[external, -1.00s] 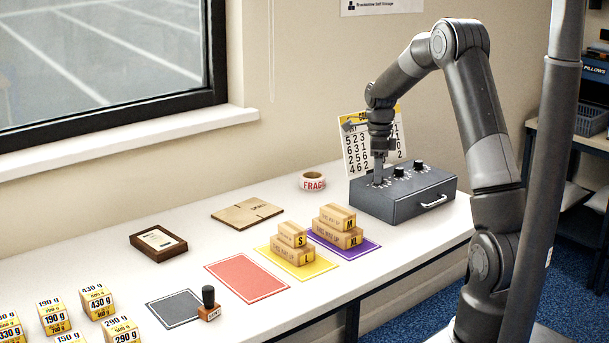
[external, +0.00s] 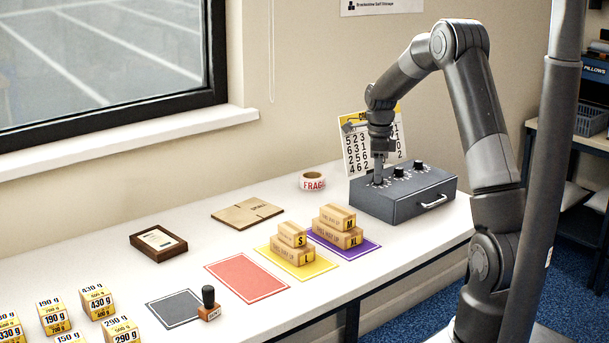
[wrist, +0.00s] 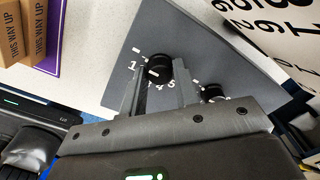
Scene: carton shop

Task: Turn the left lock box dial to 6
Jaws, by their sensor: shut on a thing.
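The dark grey lock box (external: 415,205) stands at the far right end of the bench, with a row of black dials on its top. My gripper (external: 378,178) points down over the left dial and is shut on it. In the wrist view the left dial (wrist: 158,67) sits between the two fingers, with white numbers such as 1, 4 and 5 around it. Which number its pointer faces cannot be told. The middle dial (external: 398,171) and the right dial (external: 418,165) stand free. Another dial (wrist: 212,92) shows beside the fingers in the wrist view.
A number card (external: 358,150) stands right behind the box, close to my wrist. Stacked cartons (external: 338,237) on a purple mat (external: 368,246) lie to the left.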

